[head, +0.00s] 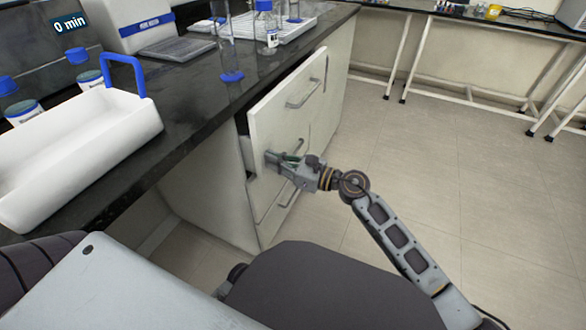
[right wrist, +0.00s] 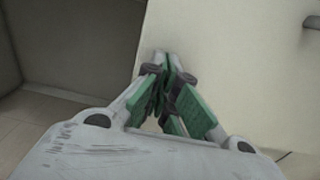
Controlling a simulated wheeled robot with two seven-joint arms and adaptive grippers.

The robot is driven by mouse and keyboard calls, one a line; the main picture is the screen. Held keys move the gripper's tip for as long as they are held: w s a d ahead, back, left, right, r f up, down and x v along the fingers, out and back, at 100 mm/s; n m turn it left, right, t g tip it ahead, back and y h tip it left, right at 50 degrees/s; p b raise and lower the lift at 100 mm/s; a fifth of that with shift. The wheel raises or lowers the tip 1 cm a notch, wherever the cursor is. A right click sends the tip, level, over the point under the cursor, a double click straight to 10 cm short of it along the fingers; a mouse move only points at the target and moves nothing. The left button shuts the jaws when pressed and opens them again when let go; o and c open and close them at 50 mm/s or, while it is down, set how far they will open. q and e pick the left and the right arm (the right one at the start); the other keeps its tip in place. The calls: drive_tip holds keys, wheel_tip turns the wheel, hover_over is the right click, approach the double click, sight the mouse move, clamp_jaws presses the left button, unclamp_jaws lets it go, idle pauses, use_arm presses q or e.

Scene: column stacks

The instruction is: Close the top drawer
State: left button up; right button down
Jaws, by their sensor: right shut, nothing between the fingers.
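The top drawer (head: 286,103) of the white cabinet under the dark counter stands pulled out, with its grey bar handle (head: 303,93) on the front. My right gripper (head: 272,160) is shut and empty at the lower left part of the drawer front. In the right wrist view its green-padded fingers (right wrist: 164,62) meet at the tips against or just in front of a pale panel (right wrist: 230,60). I cannot tell whether they touch it. The handle's end shows at that view's right edge. My left gripper is not in view.
A lower drawer handle (head: 270,205) shows below. On the dark counter (head: 200,105) stand a white tray with a blue handle (head: 100,125), a glass cylinder with a blue base (head: 231,75) and blue-capped bottles. The tiled floor (head: 430,150) to the right is clear.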

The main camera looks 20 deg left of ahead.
sight(258, 155)
drive_tip(key=a, duration=0.4)
drive_tip(key=shift+a+b, duration=0.3)
drive_tip(key=shift+b, duration=0.05)
drive_tip(key=shift+w+a, duration=0.1)
drive_tip(key=shift+a, duration=0.25)
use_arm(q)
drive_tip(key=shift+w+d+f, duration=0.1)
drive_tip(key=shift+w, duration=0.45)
use_arm(e)
drive_tip(key=shift+r, duration=0.1)
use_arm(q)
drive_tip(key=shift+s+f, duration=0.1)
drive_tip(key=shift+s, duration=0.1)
